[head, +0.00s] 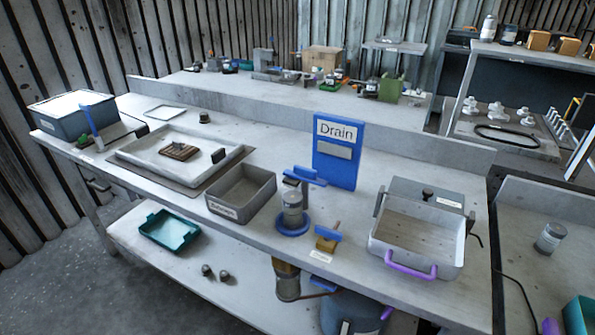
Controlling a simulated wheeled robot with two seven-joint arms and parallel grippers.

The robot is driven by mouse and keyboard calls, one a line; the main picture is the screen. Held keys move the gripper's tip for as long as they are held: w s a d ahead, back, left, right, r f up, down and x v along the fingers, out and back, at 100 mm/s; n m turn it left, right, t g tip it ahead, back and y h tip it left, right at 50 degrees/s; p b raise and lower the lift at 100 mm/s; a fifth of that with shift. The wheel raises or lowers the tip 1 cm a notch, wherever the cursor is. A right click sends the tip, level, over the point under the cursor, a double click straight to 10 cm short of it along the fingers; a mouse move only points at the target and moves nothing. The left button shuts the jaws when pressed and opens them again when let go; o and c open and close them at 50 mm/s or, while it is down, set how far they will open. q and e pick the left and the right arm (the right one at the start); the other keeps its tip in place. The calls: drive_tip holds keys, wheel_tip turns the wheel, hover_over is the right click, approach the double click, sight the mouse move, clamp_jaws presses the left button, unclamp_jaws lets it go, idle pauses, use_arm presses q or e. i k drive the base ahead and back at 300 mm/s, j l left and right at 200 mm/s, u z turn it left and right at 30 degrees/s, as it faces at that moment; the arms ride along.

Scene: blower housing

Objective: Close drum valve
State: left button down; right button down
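A blue-grey drum (352,310) stands below the front edge of the workbench and is cut off by the bottom of the picture. Beside it, under the bench edge, hangs a brass and grey cylindrical fitting (287,282) with a dark bar running toward the drum. On the bench above, a small brass block with a blue handle (328,234) stands by a small label. I cannot tell which of these is the drum valve, nor whether it is open or shut. Neither of my grippers is in view.
A blue Drain sign (337,165) stands behind a grey cylinder in a blue ring base (292,212). A grey bin (240,190) is to its left. A metal basin with a purple handle (418,240) is to the right. A teal tray (169,230) lies on the lower shelf.

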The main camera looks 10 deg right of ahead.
sight(388, 310)
drive_tip(key=z, duration=1.2)
